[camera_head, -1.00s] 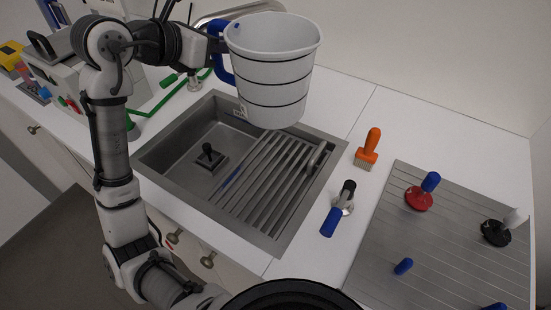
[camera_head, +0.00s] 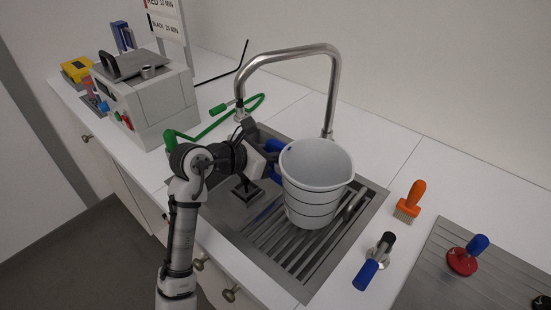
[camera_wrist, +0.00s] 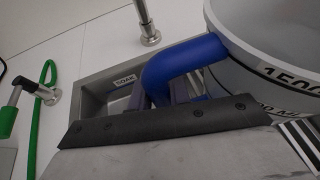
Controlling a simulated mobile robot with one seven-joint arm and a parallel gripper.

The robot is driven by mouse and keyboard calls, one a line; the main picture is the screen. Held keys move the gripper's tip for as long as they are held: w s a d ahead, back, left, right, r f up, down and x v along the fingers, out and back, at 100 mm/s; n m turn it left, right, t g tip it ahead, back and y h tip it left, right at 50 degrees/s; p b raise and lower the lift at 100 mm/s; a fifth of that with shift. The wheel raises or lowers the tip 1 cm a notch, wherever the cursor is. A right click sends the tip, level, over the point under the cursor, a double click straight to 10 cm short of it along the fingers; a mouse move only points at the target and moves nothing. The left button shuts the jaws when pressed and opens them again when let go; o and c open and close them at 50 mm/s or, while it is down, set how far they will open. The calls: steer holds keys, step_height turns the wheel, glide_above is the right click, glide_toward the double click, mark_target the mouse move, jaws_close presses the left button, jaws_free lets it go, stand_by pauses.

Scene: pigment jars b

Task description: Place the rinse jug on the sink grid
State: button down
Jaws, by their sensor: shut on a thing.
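The rinse jug (camera_head: 316,180) is a grey-white bucket-like jug with dark rings and a blue handle (camera_wrist: 185,62). In the head view it is upright over the slatted sink grid (camera_head: 284,240), which covers the right part of the steel sink. I cannot tell whether its base touches the slats. My gripper (camera_head: 268,160) is at the jug's left side, shut on the blue handle. In the wrist view the jug's wall (camera_wrist: 268,62) shows at the right, with printed volume marks. The jug hides part of the grid.
A curved steel faucet (camera_head: 333,85) rises behind the jug. An orange brush (camera_head: 411,200) and a blue-handled tool (camera_head: 373,262) lie right of the sink. A grey machine (camera_head: 150,100) stands at the left.

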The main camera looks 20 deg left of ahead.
steer(key=shift+f, duration=1)
steer(key=c, duration=1.3)
jaws_free()
steer(key=shift+f, duration=0.1)
steer(key=b+v, duration=0.2)
steer(key=v, duration=1)
